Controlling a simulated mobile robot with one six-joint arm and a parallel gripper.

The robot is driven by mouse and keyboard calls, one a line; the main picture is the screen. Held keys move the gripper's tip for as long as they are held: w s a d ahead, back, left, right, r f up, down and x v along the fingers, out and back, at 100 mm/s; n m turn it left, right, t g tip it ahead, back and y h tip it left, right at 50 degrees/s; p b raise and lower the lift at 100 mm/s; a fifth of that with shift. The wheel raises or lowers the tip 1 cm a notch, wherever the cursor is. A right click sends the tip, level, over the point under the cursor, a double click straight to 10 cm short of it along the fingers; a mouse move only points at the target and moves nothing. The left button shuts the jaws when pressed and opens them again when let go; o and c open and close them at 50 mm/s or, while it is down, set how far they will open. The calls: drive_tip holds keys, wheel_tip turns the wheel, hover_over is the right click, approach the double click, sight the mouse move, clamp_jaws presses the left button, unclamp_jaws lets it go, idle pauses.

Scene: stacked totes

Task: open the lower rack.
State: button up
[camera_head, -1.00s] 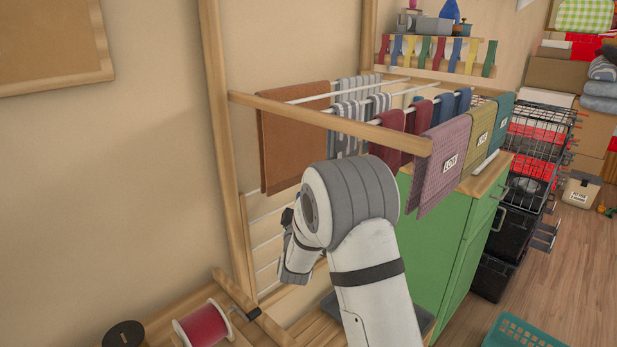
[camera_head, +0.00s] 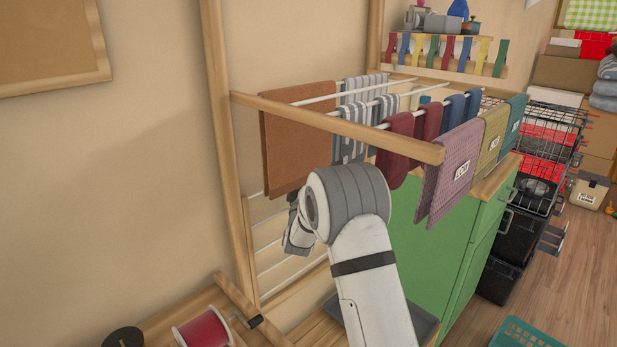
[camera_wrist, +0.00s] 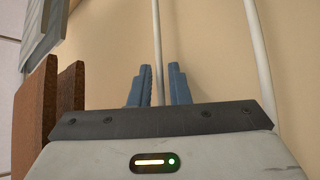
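The lower rack (camera_head: 249,240) is a wooden frame with white rods. It stands folded nearly flat near the wall, below the extended upper rack (camera_head: 340,125). My gripper (camera_head: 291,245) is in front of the lower rack in the head view, with its fingertips hidden behind my wrist. In the wrist view, my gripper's two blue-grey fingers (camera_wrist: 160,88) are apart. A white rod (camera_wrist: 157,40) runs between them in the picture; contact cannot be told. Another white rod (camera_wrist: 258,50) passes to the right of the fingers.
Cloths hang from the upper rack, including a brown cloth (camera_head: 296,150) close above my gripper. Its edges show at left in the wrist view (camera_wrist: 70,105). A green cabinet (camera_head: 425,240) stands right of my arm. A red spool (camera_head: 203,330) lies at lower left.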

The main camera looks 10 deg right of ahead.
drive_tip(key=shift+c, duration=0.4)
clamp_jaws()
drive_tip(key=shift+s+f, duration=0.15)
